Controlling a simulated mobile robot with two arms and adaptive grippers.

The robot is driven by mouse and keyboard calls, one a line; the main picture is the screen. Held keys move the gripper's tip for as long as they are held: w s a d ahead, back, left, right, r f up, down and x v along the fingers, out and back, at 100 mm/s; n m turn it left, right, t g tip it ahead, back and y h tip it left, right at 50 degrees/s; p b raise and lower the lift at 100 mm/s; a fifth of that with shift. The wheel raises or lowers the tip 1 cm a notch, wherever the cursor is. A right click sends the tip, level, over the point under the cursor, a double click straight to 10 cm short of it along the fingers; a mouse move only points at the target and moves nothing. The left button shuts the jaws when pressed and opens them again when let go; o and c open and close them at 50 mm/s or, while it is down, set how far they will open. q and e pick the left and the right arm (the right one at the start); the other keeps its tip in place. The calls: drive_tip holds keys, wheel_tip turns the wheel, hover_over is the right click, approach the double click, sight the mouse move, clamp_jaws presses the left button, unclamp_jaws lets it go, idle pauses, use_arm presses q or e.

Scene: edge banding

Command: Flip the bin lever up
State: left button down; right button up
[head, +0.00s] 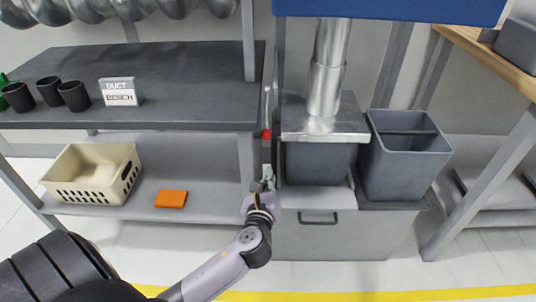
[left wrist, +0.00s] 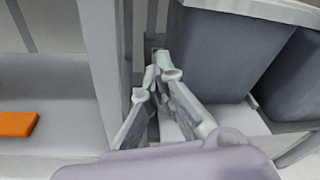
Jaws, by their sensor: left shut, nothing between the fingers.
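The bin lever (head: 266,134) is a thin upright bar with a red band, just left of the grey bin (head: 318,162) under the metal duct. Its grey upper part points up; its lower end is hidden around my gripper. My left gripper (head: 263,184) is low beside that bin's left side, below the red band. In the left wrist view its fingers (left wrist: 158,66) come together at the tips with nothing between them, in the gap left of the bin (left wrist: 222,55). I cannot tell whether they touch the lever. My right gripper is not in view.
An open grey bin (head: 405,165) stands to the right. A drawer cabinet (head: 345,240) is below. The left shelf post (head: 246,160) is close to my gripper. The shelf holds a cream basket (head: 92,173) and an orange block (head: 171,198). A blue panel (head: 390,9) hangs above.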

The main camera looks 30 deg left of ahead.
use_arm(q)
drive_tip(key=w+a+r+b, duration=0.1)
drive_tip(key=w+a+r, duration=0.1)
drive_tip(key=w+a, duration=0.3)
drive_tip(key=shift+w+r+b, duration=0.2)
drive_tip(key=shift+w+b, duration=0.15)
drive_tip(key=shift+w, duration=0.95)
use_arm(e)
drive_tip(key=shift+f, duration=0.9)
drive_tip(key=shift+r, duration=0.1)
